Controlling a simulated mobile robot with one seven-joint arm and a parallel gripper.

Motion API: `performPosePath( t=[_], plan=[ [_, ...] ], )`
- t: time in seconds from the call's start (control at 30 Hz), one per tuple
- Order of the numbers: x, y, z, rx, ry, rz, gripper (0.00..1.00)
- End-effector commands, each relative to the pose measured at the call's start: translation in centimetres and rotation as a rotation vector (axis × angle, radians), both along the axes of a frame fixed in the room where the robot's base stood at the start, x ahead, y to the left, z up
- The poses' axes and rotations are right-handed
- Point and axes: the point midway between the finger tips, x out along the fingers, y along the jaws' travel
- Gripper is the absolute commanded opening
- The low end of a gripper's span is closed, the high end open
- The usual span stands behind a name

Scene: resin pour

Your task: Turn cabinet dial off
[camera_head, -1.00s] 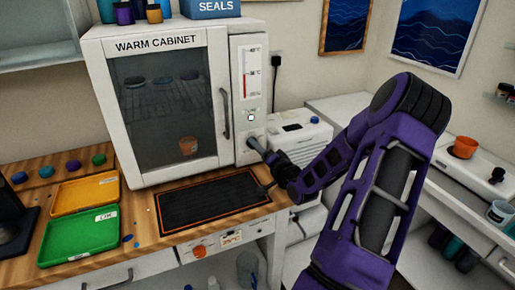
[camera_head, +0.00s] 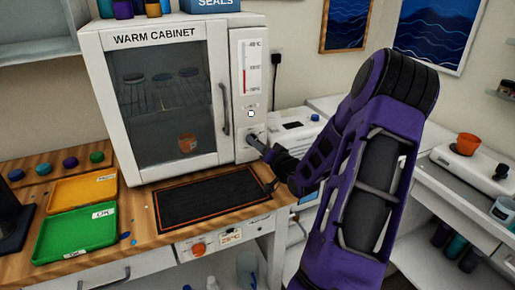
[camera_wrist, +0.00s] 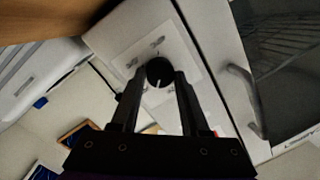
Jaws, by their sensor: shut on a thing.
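The white warm cabinet (camera_head: 150,45) stands on the bench with its glass door shut. Its round black dial (camera_wrist: 160,70) has a white pointer mark, which points toward my gripper's base in the wrist view. Marks are printed on the pale plate around the dial, too blurred to read. My gripper (camera_wrist: 160,80) is shut on the dial, one finger on each side. In the head view my gripper (camera_head: 257,143) meets the lower part of the cabinet's right panel and mostly hides the dial.
A dark mat (camera_head: 208,197) lies in front of the cabinet. A green tray (camera_head: 75,235) and a yellow tray (camera_head: 82,190) are at the left. A door handle (camera_head: 224,108) is close to the dial. A white machine (camera_head: 290,130) stands behind my wrist.

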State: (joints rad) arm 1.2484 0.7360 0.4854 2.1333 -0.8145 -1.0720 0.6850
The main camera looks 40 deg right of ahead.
Motion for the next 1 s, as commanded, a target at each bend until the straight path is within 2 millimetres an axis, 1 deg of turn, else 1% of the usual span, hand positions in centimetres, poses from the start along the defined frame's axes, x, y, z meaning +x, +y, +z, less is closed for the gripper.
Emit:
performPosePath(
  t=[0.03,0.6,0.8,1.0],
  plan=[
    [0.07,0.15,-0.30,-0.046,0.010,0.003,0.00],
    [0.10,0.34,-0.16,-0.562,0.133,0.003,0.00],
    [0.08,0.34,0.00,-0.701,0.169,0.002,0.00],
    [0.08,0.38,0.06,-0.796,0.193,0.003,0.00]
  ],
)
